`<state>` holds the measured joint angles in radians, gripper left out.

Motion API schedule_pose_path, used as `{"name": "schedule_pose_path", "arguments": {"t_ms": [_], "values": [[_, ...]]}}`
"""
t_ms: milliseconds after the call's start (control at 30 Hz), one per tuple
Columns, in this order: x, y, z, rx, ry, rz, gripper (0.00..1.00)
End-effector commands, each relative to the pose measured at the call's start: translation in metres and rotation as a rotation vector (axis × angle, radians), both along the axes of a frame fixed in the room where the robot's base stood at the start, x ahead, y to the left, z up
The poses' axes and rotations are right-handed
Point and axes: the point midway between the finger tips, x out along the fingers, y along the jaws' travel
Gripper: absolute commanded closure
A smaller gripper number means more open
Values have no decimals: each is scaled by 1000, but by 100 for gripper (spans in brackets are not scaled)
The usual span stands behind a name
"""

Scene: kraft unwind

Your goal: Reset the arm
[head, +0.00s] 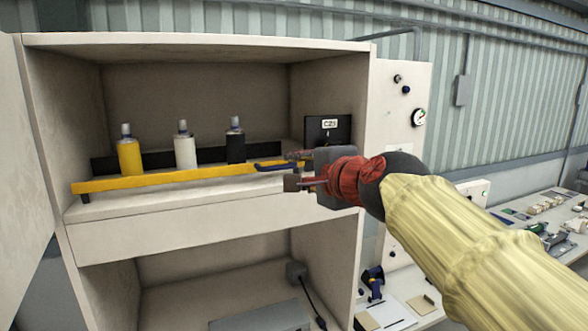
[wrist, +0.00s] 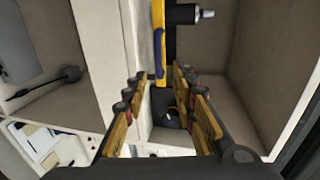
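My gripper (head: 293,170) is at the right end of the open cabinet's upper compartment, just in front of the shelf. In the wrist view its two fingers (wrist: 158,80) stand apart with a gap between them, and I see nothing held. The arm reaches in from the lower right. A yellow rail (head: 170,178) runs along the shelf front, with a blue handle-like piece (head: 275,166) near its right end, close to my fingertips. The blue piece also shows beyond the fingers in the wrist view (wrist: 159,40). I cannot tell whether they touch.
Yellow (head: 130,157), white (head: 185,152) and black (head: 236,147) bottles stand upright behind the rail. A dark labelled box (head: 328,129) is right of them. A panel with a gauge (head: 418,118) stands right of the cabinet (head: 200,41). A cluttered bench (head: 510,205) lies far right.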

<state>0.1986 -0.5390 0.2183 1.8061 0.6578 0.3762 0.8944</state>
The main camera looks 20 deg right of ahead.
Motion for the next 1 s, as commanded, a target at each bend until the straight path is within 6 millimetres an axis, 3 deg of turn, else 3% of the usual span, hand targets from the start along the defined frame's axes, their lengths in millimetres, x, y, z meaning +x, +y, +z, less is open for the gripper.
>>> {"name": "schedule_pose_path", "arguments": {"t_ms": [500,667,767,1000], "values": [[-2,0,1,-4,0,1,73],[-4,5,-12,-140,36,54,73],[-15,11,-69,-350,159,151,73],[-90,25,-223,-798,428,456,73]]}}
